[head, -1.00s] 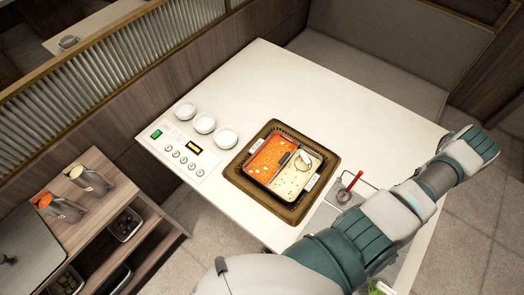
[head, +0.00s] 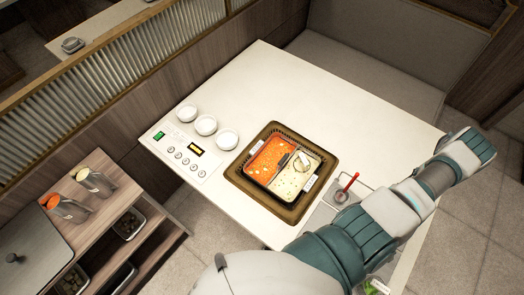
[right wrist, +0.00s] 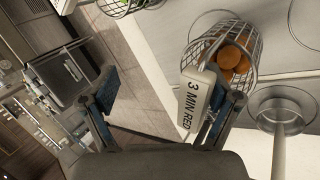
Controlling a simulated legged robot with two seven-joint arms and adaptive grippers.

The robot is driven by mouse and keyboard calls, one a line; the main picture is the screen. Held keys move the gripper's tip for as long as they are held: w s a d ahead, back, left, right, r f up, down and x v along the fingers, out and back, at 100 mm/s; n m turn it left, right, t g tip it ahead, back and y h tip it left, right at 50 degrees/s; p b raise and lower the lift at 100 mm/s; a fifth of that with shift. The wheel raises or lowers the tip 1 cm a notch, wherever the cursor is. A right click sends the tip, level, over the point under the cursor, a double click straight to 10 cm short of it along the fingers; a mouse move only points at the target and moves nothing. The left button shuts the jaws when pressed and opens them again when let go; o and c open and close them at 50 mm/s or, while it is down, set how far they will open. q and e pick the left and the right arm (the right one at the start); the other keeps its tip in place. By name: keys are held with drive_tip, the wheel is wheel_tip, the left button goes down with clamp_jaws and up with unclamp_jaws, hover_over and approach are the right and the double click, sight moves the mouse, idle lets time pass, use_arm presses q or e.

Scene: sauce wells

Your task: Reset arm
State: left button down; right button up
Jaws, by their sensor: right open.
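My right arm reaches in from the bottom of the head view over the table's right edge; its gripper is not visible there. In the right wrist view my right gripper (right wrist: 160,112) is open, its two dark blue fingers wide apart. A wire basket (right wrist: 252,43) with orange pieces is beyond the right finger. Its white tag, reading "3 MIN RED" (right wrist: 196,98), shows close to that finger; I cannot tell whether they touch. Nothing is clearly gripped. My left gripper is in neither view.
A split hot pot (head: 270,163) with red and pale broth sits in the white table (head: 300,85). A red-handled utensil (head: 347,187) is right of it. Three white bowls (head: 206,125) stand at the left. A wooden side cart (head: 115,205) holds two jugs.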

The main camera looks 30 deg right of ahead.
drive_tip(key=shift+r+p, duration=1.75)
drive_tip(key=shift+d+r, duration=0.1)
drive_tip(key=shift+r, duration=0.25)
wheel_tip(320, 180, up, 4)
drive_tip(key=shift+r, duration=0.15)
